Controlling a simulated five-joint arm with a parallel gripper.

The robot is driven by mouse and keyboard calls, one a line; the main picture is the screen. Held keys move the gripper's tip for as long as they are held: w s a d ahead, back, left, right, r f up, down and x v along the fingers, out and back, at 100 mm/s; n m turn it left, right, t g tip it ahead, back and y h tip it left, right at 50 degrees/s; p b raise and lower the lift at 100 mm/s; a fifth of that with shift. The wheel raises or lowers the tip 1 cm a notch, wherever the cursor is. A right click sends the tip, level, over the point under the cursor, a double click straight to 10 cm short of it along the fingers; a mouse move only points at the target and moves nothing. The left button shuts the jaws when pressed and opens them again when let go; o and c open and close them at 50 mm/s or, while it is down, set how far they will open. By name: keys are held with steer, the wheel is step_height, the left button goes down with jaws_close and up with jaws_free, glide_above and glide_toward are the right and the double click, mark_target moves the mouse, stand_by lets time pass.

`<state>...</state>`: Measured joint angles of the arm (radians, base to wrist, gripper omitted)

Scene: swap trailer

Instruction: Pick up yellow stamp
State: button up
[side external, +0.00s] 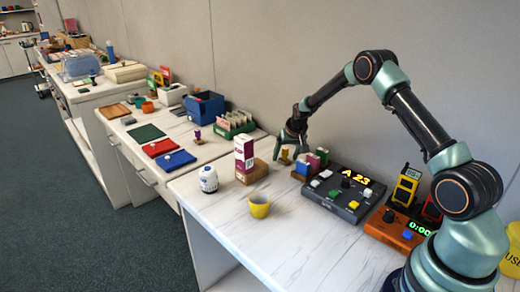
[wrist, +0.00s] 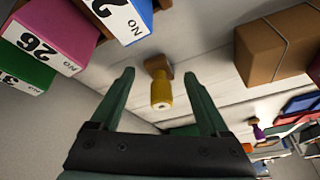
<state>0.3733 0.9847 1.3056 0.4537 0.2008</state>
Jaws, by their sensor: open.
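The yellow stamp (wrist: 161,92) has a yellow handle and a brown block-shaped end. In the wrist view it lies between the two fingers of my gripper (wrist: 158,75), with clear gaps on both sides. In the side external view the stamp (side external: 284,157) stands on the white counter behind the brown box, small and partly covered by my gripper (side external: 291,151). My gripper is open and empty, pointing down at the stamp. I cannot tell its exact height over the stamp.
Numbered blocks (wrist: 65,33) stand close on one side of the stamp, a brown box (wrist: 275,48) on the other.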

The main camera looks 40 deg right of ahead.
jaws_close()
steer(key=shift+r, duration=0.1)
